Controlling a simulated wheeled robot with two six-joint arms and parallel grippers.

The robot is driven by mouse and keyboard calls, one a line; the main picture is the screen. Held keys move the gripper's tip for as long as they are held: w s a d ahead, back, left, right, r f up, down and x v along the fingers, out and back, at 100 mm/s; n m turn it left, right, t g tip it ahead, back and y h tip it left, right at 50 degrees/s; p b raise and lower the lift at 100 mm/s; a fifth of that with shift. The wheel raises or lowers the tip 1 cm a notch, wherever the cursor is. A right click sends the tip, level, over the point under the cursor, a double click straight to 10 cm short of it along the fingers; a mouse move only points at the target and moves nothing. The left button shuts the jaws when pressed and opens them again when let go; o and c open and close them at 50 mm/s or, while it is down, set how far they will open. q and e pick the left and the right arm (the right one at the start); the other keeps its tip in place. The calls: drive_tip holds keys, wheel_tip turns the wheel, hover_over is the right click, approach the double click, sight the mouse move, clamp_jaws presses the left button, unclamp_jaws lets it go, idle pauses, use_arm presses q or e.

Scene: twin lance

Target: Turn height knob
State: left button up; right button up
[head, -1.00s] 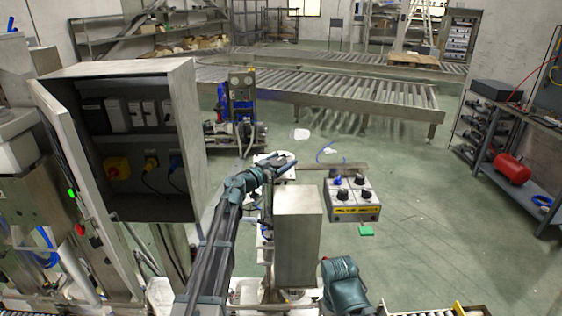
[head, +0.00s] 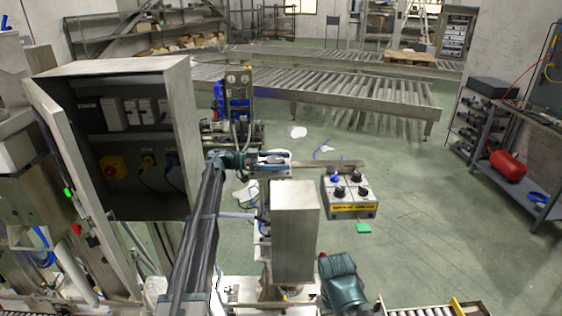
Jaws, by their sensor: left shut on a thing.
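My left gripper (head: 285,161) is past the top of a grey metal box (head: 295,232), pointing right over whitish machine parts. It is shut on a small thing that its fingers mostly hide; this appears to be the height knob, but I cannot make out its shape. A grey control box (head: 349,190) with a yellow label stands to the right, apart from the gripper. It has several knobs on top, one blue and the others dark. My right gripper is not in view; a teal part of my right arm shows at the bottom.
An open electrical cabinet (head: 190,120) stands left of my left arm, its door (head: 75,165) swung toward me. A metal bar (head: 330,165) runs behind the control box. Roller conveyors (head: 330,90) cross the back. The floor at right is clear up to a shelf bench (head: 520,160).

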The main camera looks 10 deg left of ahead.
use_arm(q)
drive_tip(key=shift+s+m+g, duration=0.15)
drive_tip(key=shift+m+g, duration=0.55)
drive_tip(key=shift+g, duration=0.4)
drive_tip(key=shift+s+m+g, duration=0.1)
drive_tip(key=shift+m+g, duration=0.6)
drive_tip(key=shift+g, duration=0.4)
drive_tip(key=o, duration=1.1)
